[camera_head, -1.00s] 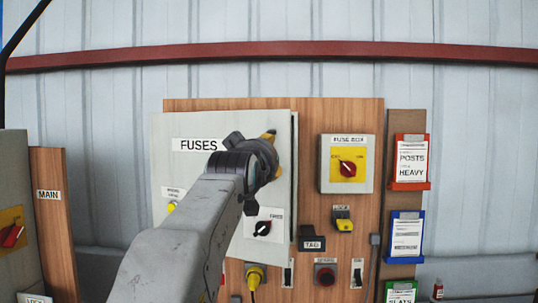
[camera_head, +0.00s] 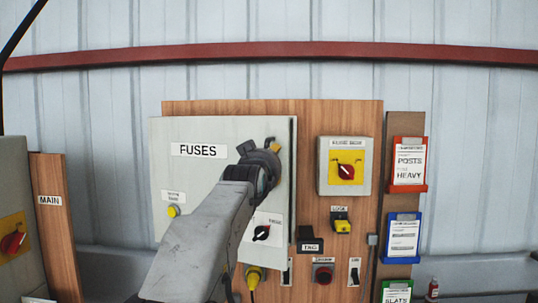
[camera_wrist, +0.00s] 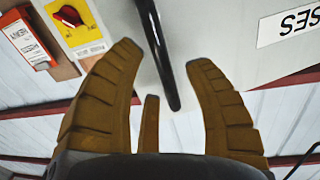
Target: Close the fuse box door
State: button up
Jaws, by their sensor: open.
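The fuse box door (camera_head: 215,130) is a large pale grey panel labelled FUSES on a wooden board. A thin edge shows along its right side; I cannot tell whether it is fully shut or slightly ajar. My gripper (camera_head: 271,146) is at the door's upper right, partly hidden by my own wrist.
Right of the door are a small box with a red-and-yellow switch (camera_head: 345,172), a yellow lock (camera_head: 341,222) and a black tag block (camera_head: 309,240). Red and blue card holders (camera_head: 403,235) stand farther right. A MAIN cabinet board (camera_head: 55,225) is at left.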

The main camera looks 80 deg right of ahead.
jog(key=shift+d, duration=0.65)
grip_shut()
